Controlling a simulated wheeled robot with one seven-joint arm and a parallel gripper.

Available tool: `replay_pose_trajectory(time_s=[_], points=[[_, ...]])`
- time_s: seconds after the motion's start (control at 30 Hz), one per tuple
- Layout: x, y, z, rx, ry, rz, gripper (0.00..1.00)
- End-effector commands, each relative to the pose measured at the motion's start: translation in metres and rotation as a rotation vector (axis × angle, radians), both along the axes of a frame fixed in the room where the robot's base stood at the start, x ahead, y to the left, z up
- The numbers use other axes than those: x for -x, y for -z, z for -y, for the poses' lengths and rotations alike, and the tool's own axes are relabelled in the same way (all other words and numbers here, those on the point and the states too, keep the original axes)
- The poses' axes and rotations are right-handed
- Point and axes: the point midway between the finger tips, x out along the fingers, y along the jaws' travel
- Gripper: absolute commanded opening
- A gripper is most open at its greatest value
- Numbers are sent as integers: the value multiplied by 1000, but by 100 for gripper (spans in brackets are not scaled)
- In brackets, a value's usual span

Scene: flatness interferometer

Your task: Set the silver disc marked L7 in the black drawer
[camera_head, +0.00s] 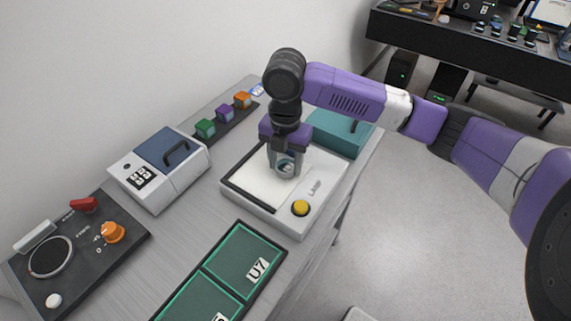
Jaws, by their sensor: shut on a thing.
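My gripper (285,172) points down over the white lit panel of the lamp box (240,196). It is shut on a small round disc (286,167), which shows partly between the fingers with a pale face and dark markings. I cannot read whether it is marked L7, and I cannot tell whether it touches the panel. No black drawer can be made out for certain.
A yellow button (300,208) sits on the lamp box. Left are a black instrument (75,286) with an orange knob and a white-blue box (165,165). In front is a green-lined tray (243,258) with a U7 label. A teal box (340,130) stands behind the gripper.

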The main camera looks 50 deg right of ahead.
Motion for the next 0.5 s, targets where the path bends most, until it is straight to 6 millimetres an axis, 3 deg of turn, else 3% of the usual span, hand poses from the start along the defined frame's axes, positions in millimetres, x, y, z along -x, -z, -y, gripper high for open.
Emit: replay_pose_trajectory(time_s=[0.27, 0.5], points=[[-1, -39, 0, 2, -2, 5, 0], [-1, -106, 0, 4, -3, 5, 0]])
